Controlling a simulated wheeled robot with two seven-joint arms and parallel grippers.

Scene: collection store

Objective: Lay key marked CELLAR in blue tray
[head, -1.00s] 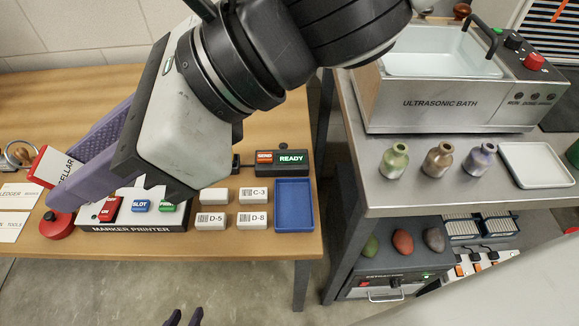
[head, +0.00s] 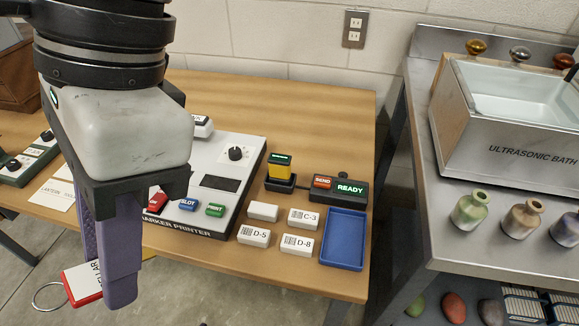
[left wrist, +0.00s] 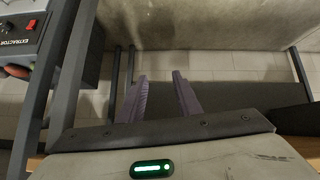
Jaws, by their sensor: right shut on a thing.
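The key's white and red tag (head: 84,284), with part of CELLAR readable, has a metal ring (head: 49,296) at its left end. My right gripper (head: 120,292) points down with purple fingers shut on this tag, in front of the table's near edge in the picture. The fingers hide part of the tag. The blue tray (head: 343,240) lies empty on the wooden table to the right of the gripper. My left gripper (left wrist: 160,85) shows in the left wrist view, its fingers apart with nothing between them, over the floor.
The marker printer (head: 222,187) stands between my right gripper and the tray. White label blocks (head: 299,245) lie just left of the tray; the READY box (head: 338,189) is behind it. Right of the table is a metal bench with bottles (head: 470,210) and the ultrasonic bath (head: 510,125).

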